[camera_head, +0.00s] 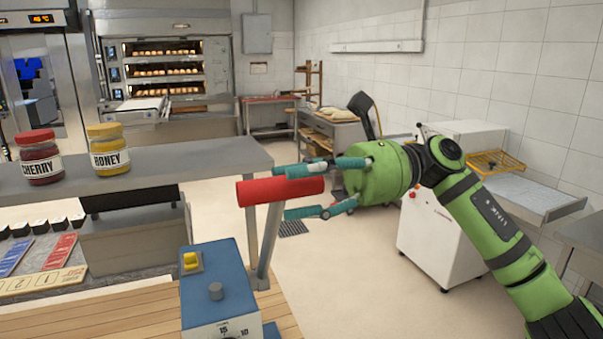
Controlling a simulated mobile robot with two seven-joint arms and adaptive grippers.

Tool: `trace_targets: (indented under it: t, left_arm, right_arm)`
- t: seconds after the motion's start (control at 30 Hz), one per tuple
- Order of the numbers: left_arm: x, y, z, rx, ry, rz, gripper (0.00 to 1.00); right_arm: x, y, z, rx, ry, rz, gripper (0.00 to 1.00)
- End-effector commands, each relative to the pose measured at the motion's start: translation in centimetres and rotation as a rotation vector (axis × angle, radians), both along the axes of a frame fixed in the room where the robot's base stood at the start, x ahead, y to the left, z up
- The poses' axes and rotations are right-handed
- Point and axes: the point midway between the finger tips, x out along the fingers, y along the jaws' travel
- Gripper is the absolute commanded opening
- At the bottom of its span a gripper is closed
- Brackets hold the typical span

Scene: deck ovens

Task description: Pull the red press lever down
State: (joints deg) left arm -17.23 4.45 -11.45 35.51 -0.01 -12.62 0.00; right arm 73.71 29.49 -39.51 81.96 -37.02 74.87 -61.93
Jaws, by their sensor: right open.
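The red press lever (262,191) is a thick red bar on a grey metal arm, standing above and behind the blue control box (219,285). My right gripper (300,190), on a green arm from the right, is open. Its teal fingers reach left at the bar's right end, one above and one below it in the picture. I cannot tell whether they touch the bar. My left gripper is not in view.
A cherry jar (40,158) and a honey jar (109,151) stand on the grey shelf (205,160) left of the lever. The blue box has a yellow switch (191,261) and a grey knob. A white machine (440,242) stands behind my right arm. Open floor lies right of the lever.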

Motion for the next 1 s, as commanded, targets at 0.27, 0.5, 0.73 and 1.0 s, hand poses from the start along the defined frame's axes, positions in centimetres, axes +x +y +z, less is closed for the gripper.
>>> trace_targets:
  t: [0.27,0.5,0.73,1.0]
  left_arm:
    - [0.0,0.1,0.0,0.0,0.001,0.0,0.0]
    - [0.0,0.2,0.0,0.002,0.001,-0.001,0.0]
    - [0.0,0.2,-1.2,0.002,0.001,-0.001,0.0]
    - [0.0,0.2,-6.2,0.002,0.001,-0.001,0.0]
  right_arm:
    - [0.0,0.1,-0.1,0.0,0.001,0.0,0.32]
    - [0.0,0.1,-0.1,0.001,0.001,0.0,0.0]
    - [-0.4,-0.1,-0.7,0.007,-0.017,0.0,0.0]
    - [-2.7,-0.8,-3.0,0.037,-0.109,-0.001,0.0]
